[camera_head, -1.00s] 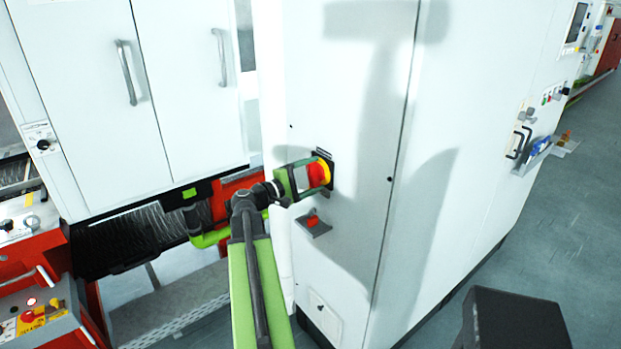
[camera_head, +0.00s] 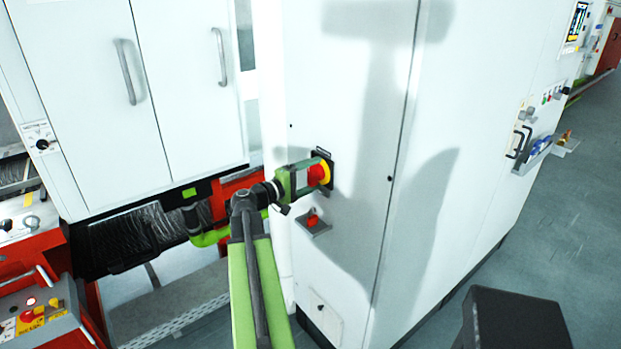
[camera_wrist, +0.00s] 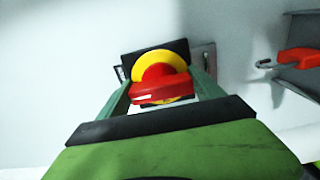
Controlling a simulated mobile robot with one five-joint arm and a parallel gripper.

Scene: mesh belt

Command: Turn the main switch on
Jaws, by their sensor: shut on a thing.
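The main switch (camera_head: 325,172) is a red handle on a yellow disc with a black backing plate, on the white cabinet's side. It also shows in the wrist view (camera_wrist: 158,66), where its red bar lies nearly level across the picture. My gripper (camera_head: 309,179) is at the switch, with its green fingers on either side of the red handle. In the wrist view my gripper (camera_wrist: 161,96) is shut on that handle. The fingers and the gripper body hide part of the handle and the plate's lower edge.
A small bracket with a red item (camera_head: 313,220) sticks out of the cabinet just below the switch. The tall white cabinet (camera_head: 440,130) fills the middle. A screen (camera_head: 577,22) at the far right is lit. Open floor (camera_head: 560,230) lies to the right.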

